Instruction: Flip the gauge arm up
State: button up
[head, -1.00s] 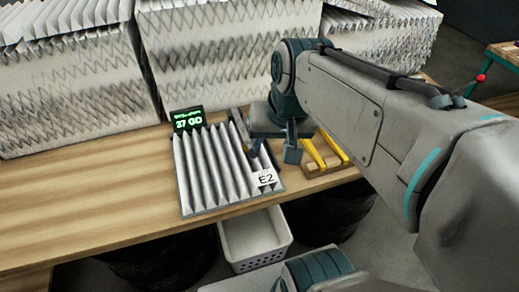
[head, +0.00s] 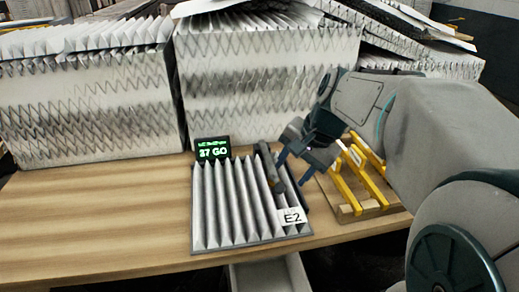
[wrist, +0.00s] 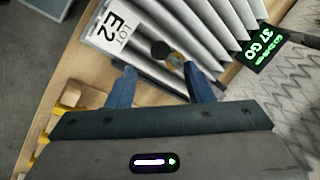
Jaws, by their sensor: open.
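A pleated filter (head: 240,205) with a white "E2" label (head: 292,217) lies on the wooden bench. It also fills the top of the wrist view (wrist: 205,25). My gripper (head: 292,172) is open and empty at the filter's right side. In the wrist view its blue fingertips (wrist: 158,72) lie either side of the knob, just short of it.
A small display (head: 212,150) reading "37 GO" stands behind the filter. Stacked pleated filter blocks (head: 265,85) line the bench's back. A wooden rack with yellow bars (head: 345,190) sits right of my gripper. The bench (head: 100,220) is clear at left.

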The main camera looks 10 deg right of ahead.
aim_at(282, 185)
jog(key=x, duration=0.6)
jog(key=shift+f, duration=0.3)
grip_shut()
jog(key=shift+r, duration=0.15)
